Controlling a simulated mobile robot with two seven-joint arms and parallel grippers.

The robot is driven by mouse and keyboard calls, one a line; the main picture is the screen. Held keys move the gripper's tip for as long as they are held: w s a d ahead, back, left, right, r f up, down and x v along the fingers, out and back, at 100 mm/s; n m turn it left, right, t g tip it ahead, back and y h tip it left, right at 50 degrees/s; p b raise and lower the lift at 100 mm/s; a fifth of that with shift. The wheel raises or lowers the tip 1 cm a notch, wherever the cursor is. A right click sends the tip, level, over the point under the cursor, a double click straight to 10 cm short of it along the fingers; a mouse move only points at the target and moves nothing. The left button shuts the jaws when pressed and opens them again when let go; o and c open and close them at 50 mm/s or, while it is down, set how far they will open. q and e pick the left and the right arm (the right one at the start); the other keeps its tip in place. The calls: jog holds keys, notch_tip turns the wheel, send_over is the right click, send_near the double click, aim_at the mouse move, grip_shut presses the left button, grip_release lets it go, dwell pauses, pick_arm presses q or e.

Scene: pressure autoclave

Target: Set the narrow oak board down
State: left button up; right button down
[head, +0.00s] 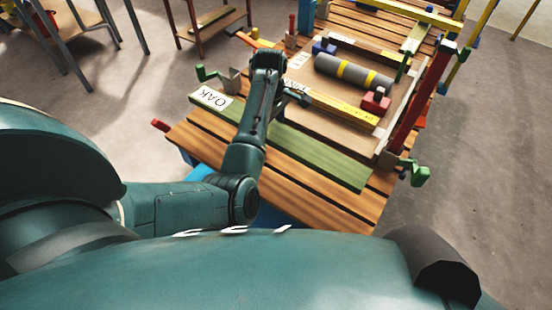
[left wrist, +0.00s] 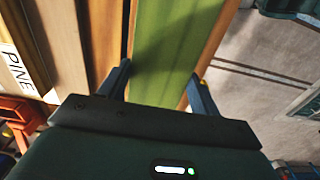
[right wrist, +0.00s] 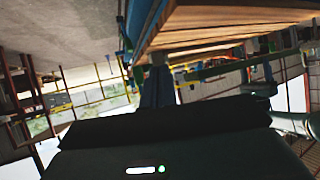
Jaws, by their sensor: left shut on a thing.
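The narrow oak board is the long green board (head: 315,153), with a white OAK label (head: 211,97) at its left end. It lies flat along or just over the slatted table top; I cannot tell whether it touches the slats. My left gripper (head: 286,100) is at the board, partly hidden by its own arm. In the left wrist view the green board (left wrist: 168,45) runs between the fingers of my left gripper (left wrist: 160,88), which is shut across its width. In the right wrist view my right gripper (right wrist: 157,86) has its fingers together, empty, below a wooden table edge.
The slatted wooden table (head: 310,198) has bare slats in front of the board. Green-handled clamps (head: 420,175) stand at the sides.

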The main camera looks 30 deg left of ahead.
pick_arm(q)
notch_tip(320, 180, down, 6)
jog(key=shift+s+r+b, duration=0.15)
jog(key=shift+r+b, duration=0.05)
jog(key=shift+b, duration=0.15)
notch_tip(320, 180, down, 4)
jog(key=shift+a+f+b, duration=0.1)
jog(key=shift+f+b, duration=0.1)
jog(key=shift+b, duration=0.15)
pick_arm(e)
jog(key=shift+w+a, duration=0.15)
jog(key=shift+a, duration=0.15)
pick_arm(q)
jog(key=shift+f, duration=0.2)
jog(key=o, duration=1.1)
jog(key=shift+f, duration=0.1)
jog(key=o, duration=0.4)
pick_arm(e)
jog(key=shift+d+f, duration=0.1)
jog(key=shift+f, duration=0.15)
